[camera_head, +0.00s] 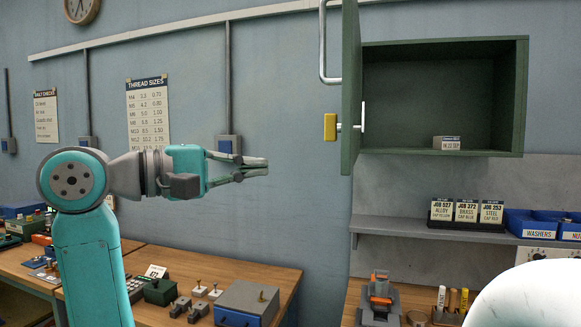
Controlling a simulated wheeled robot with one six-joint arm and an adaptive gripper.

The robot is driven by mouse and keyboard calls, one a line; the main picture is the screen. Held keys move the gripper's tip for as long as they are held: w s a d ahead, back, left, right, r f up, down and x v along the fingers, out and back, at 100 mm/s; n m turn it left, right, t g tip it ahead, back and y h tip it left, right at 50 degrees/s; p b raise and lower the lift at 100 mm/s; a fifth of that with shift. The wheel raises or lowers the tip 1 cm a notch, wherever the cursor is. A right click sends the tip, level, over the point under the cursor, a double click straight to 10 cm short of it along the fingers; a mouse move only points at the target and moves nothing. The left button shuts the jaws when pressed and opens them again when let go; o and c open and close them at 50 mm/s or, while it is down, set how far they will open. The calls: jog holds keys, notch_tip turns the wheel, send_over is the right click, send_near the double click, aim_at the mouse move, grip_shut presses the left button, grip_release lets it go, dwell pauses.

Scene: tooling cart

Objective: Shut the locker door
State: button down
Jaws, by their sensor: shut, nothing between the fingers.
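The green locker (524,95) hangs on the wall at the upper right. Its door (351,85) stands wide open, swung out at the left side and seen nearly edge-on. A small labelled box (447,142) sits on the locker floor. My gripper (267,166) is shut and empty. It points right, to the left of the door and a little below the yellow knob, apart from the door.
A shelf (400,226) with job cards (467,211) and blue bins (530,224) runs below the locker. A wooden bench (285,277) with a grey box (247,301) and small tools lies below my arm. The space between gripper and door looks clear.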

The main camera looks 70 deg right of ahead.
jog(key=s+a+x, duration=0.1)
jog(key=s+x, duration=0.1)
jog(key=x, duration=1)
jog(key=shift+a, duration=0.35)
jog(key=shift+s, duration=0.2)
